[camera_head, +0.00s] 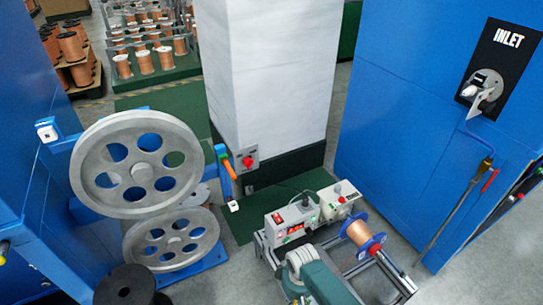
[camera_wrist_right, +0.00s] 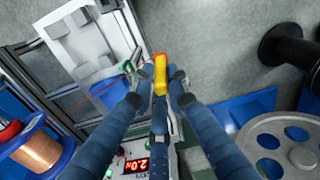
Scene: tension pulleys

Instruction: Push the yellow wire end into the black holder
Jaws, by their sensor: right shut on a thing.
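In the right wrist view my right gripper (camera_wrist_right: 161,88) is shut on the yellow wire end (camera_wrist_right: 160,75), a short yellow piece with an orange tip. It sticks out past the fingertips. A thin reddish wire runs from it to the left, past a small dark green guide (camera_wrist_right: 128,66). I cannot make out the black holder with certainty in either view. In the head view a teal arm part of mine reaches in at the bottom centre; its fingers and the yellow end do not show there. My left gripper is in neither view.
A small machine (camera_head: 293,222) with a red display stands at the centre, beside a copper spool (camera_head: 360,234) on a metal frame. Large grey pulleys (camera_head: 103,165) and a black spool (camera_head: 124,284) are at left. A blue cabinet (camera_head: 400,130) fills the right. Grey floor lies between.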

